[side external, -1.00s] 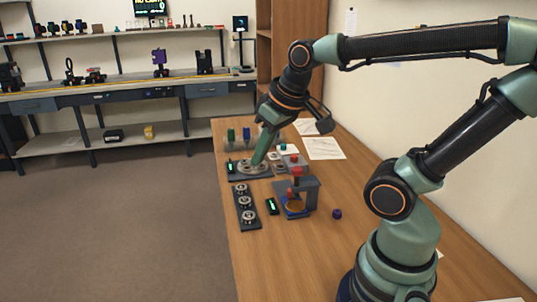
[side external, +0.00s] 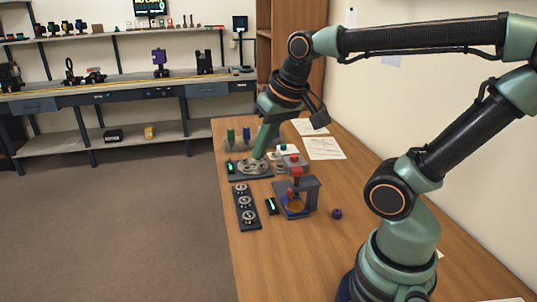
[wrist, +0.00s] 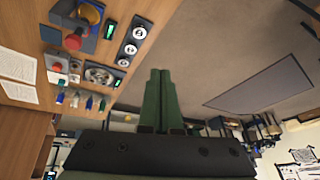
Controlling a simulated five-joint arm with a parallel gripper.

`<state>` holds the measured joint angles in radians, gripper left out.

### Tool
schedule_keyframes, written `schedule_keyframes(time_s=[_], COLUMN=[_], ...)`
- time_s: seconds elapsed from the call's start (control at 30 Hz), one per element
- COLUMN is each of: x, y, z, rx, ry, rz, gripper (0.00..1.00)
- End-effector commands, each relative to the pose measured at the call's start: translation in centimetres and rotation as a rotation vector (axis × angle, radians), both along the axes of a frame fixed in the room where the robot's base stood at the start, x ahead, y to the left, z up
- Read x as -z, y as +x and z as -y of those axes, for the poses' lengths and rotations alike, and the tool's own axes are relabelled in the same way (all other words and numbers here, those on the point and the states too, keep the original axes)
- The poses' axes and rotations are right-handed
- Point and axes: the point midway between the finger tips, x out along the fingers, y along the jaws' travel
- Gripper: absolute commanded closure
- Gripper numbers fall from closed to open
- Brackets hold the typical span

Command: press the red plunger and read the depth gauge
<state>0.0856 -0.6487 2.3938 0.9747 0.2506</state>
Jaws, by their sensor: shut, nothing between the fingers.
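The red plunger (side external: 297,172) stands upright on top of a dark grey press frame (side external: 312,196) on the wooden bench; it also shows at the upper left of the wrist view (wrist: 73,41). A small dark gauge with a lit green display (side external: 271,206) lies just left of the frame, and it shows in the wrist view (wrist: 110,28); its reading is too small to make out. My gripper (side external: 259,156) is shut and empty, pointing down above a round metal fixture (side external: 253,167) behind the press. Its green fingers (wrist: 160,75) are together in the wrist view.
A dark strip with several round metal parts (side external: 245,207) lies left of the press. A grey block with a red knob (side external: 293,161) sits behind it. A small purple knob (side external: 337,214) lies to its right. Papers (side external: 324,148) lie at the back right.

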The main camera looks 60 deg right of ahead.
Motion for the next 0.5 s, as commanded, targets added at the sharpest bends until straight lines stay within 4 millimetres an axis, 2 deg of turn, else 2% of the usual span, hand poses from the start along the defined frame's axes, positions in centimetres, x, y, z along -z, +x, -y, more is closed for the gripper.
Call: schedule_keyframes(time_s=[0.23, 0.5], x=[-1.4, -2.3], y=[1.0, 1.2], z=[5.0, 10.7], rx=[0.568, 1.203], ry=[0.173, 0.325], rz=[-0.1, -0.178], gripper=[1.0, 1.0])
